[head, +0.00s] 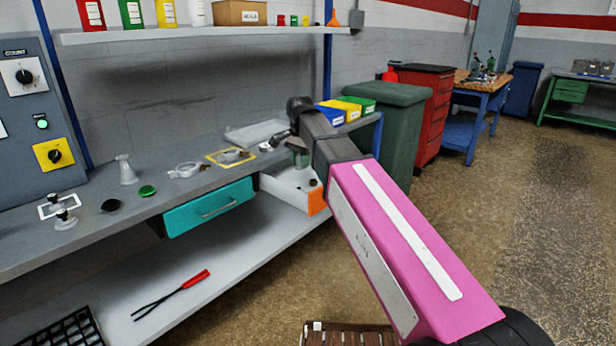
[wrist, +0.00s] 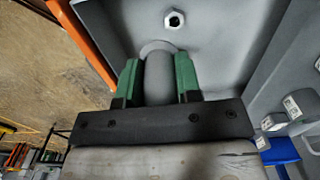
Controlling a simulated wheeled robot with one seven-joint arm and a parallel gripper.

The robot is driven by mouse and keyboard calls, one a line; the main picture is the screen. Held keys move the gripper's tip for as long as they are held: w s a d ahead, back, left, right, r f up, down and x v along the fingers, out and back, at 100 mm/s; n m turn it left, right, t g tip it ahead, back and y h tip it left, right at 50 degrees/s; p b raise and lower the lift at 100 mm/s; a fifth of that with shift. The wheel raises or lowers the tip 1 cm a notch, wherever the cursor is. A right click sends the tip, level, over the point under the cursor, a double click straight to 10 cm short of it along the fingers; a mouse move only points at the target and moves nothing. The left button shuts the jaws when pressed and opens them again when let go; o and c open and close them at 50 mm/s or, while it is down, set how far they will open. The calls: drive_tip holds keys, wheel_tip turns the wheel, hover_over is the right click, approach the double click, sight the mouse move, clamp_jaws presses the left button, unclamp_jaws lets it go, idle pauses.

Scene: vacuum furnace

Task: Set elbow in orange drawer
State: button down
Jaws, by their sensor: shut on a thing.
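The orange drawer (head: 317,200) stands pulled out from under the bench, with its pale inside and orange front showing. In the wrist view its orange front edge (wrist: 75,40) runs along the upper left. My gripper (head: 299,158) is over the open drawer, with its green fingers pointing down into it. In the wrist view my gripper (wrist: 158,82) is shut on a grey rounded pipe piece, apparently the elbow (wrist: 158,70). The elbow's far end is near the drawer floor; I cannot tell whether it touches. My gripper hides most of it in the head view.
A hex nut (wrist: 175,19) lies on the drawer floor beyond the elbow. A teal drawer (head: 208,207) is beside the open one. A yellow-rimmed tray (head: 230,156), a clamp ring (head: 185,170) and other fittings are on the bench. A green bin (head: 385,130) stands behind my arm.

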drive_tip(key=w+d+f, duration=0.2)
drive_tip(key=d, duration=0.1)
drive_tip(key=w+d+f, duration=0.2)
drive_tip(key=d, duration=0.1)
drive_tip(key=w+d+f, duration=0.2)
drive_tip(key=d, duration=0.2)
drive_tip(key=shift+w+f, duration=0.25)
drive_tip(key=shift+f, duration=2.25)
drive_tip(key=shift+f, duration=0.1)
drive_tip(key=c, duration=0.8)
unclamp_jaws()
wheel_tip(320, 180, up, 12)
drive_tip(key=shift+r, duration=0.15)
